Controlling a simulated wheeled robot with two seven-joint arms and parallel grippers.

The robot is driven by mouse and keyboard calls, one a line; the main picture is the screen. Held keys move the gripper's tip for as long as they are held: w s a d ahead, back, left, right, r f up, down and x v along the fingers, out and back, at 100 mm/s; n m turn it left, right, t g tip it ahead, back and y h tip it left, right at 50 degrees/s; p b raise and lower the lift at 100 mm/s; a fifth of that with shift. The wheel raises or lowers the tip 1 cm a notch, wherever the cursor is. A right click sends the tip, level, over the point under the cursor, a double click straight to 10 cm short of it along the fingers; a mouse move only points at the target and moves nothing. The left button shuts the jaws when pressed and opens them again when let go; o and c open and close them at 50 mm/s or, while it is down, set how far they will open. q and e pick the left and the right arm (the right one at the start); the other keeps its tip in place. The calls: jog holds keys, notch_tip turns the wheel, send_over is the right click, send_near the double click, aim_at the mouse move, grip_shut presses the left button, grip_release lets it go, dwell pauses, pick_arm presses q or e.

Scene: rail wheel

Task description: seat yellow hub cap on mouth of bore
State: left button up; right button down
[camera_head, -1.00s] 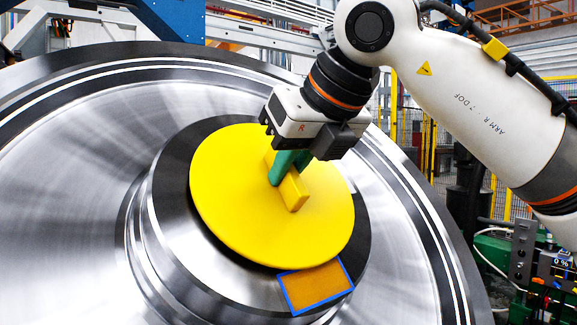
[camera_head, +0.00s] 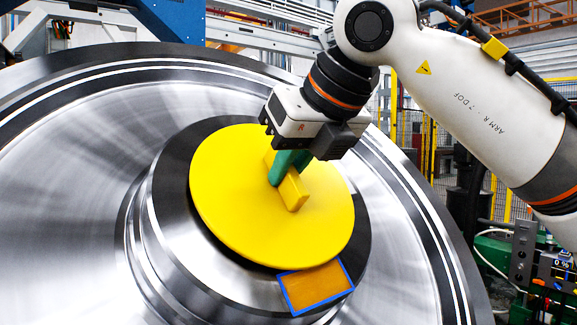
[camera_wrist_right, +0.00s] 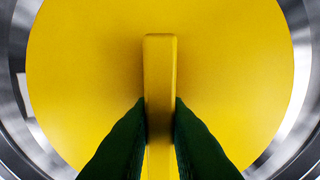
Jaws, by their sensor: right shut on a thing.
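The yellow hub cap (camera_head: 235,205) is a flat round disc with a raised bar handle (camera_head: 294,192) across its middle. It lies over the hub of the steel rail wheel (camera_head: 75,190) and hides the bore mouth. I cannot tell whether its underside touches the hub face. My right gripper (camera_head: 287,170) has green fingers shut on the handle. In the right wrist view the fingers (camera_wrist_right: 160,122) press both sides of the handle (camera_wrist_right: 160,75), and the cap (camera_wrist_right: 85,70) fills most of the picture. My left gripper is not in view.
An orange patch with a blue border (camera_head: 318,286) sits on the hub face below the cap. Dark hub face (camera_head: 170,185) shows around the cap. Green equipment (camera_head: 497,250) stands at the right, with yellow fencing (camera_head: 430,150) behind my right arm.

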jog(key=shift+w+a+f, duration=0.2)
jog(key=shift+w+f, duration=0.15)
jog(key=shift+f, duration=0.05)
jog(key=c, duration=1.3)
grip_release()
jog(key=shift+s, duration=0.1)
jog(key=b+v, duration=0.3)
jog(key=v, duration=0.9)
jog(key=shift+b, duration=0.4)
